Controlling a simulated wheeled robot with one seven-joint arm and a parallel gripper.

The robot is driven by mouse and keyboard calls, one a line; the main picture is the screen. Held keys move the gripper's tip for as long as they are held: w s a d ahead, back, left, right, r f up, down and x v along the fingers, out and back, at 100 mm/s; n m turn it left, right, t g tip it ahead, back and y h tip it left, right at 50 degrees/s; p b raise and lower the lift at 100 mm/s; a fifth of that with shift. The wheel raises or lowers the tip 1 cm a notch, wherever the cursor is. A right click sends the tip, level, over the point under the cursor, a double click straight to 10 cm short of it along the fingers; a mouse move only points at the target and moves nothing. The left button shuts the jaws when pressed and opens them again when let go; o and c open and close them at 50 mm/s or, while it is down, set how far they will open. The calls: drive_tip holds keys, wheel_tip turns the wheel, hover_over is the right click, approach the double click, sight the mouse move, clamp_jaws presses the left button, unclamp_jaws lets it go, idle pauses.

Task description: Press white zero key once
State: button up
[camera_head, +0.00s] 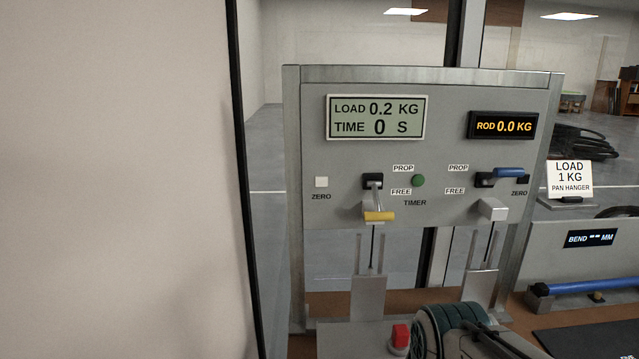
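The light display (376,117) above reads LOAD 0.2 KG and TIME 0 S. A second ZERO key (523,179), dark, sits at the panel's right, partly behind a blue lever handle. My gripper is not recognisable in this view.
A yellow-tipped lever (379,215) and green timer button (418,181) are right of the white key. A blue-handled lever (508,173) is farther right. A pale surface (120,180) fills the left. A teal ribbed cylinder (440,328) and red block (400,335) stand below.

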clamp_jaws()
idle(1.4)
